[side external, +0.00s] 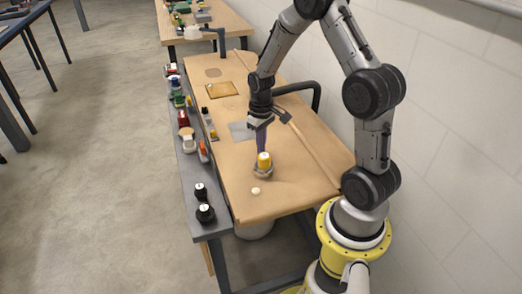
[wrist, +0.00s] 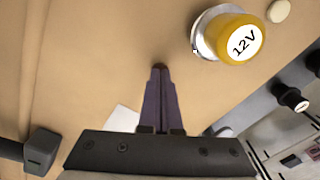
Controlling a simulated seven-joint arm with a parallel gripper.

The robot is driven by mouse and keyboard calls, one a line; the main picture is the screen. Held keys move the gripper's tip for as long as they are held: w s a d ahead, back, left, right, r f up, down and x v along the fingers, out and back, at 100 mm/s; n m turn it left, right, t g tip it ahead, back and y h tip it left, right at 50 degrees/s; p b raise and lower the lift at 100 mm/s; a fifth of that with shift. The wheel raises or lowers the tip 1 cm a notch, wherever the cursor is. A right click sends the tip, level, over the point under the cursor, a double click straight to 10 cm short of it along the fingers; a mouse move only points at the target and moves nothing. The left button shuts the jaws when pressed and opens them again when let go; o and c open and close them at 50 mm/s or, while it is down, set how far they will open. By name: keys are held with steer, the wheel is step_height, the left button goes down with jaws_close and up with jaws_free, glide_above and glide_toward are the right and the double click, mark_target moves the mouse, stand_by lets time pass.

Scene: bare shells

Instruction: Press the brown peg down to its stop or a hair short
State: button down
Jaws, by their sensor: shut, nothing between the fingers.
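My gripper (wrist: 160,72) is shut, its two dark purple fingers side by side and pointing down at the tan table. In the wrist view a small dark brown round end, which looks like the brown peg (wrist: 160,66), shows just past the fingertips. The fingers hide most of it, and I cannot tell whether they touch it or how far it stands up. In the side view my gripper (side external: 262,148) is low over the table, behind a yellow cap, and the peg cannot be made out.
The yellow-capped "12V" cylinder (wrist: 241,43) stands close to the fingers; it also shows in the side view (side external: 264,159). A pale round disc (side external: 256,191) lies in front. A grey shelf (side external: 190,168) with tools and black knobs (side external: 205,213) runs along the table's left edge.

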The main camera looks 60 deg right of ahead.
step_height(320, 180, up, 7)
stand_by(0.8)
steer(key=s+a+r+n+t, duration=0.1)
steer(key=a+r+n+t, duration=0.25)
steer(key=a+r, duration=0.85)
steer(key=s+a+r+t, duration=0.1)
steer(key=s+a, duration=0.1)
steer(key=s, duration=0.5)
steer(key=s+a+r+t, duration=0.1)
steer(key=s+a+r, duration=0.1)
steer(key=s, duration=0.6)
steer(key=shift+a, duration=0.65)
steer(key=shift+r, duration=0.1)
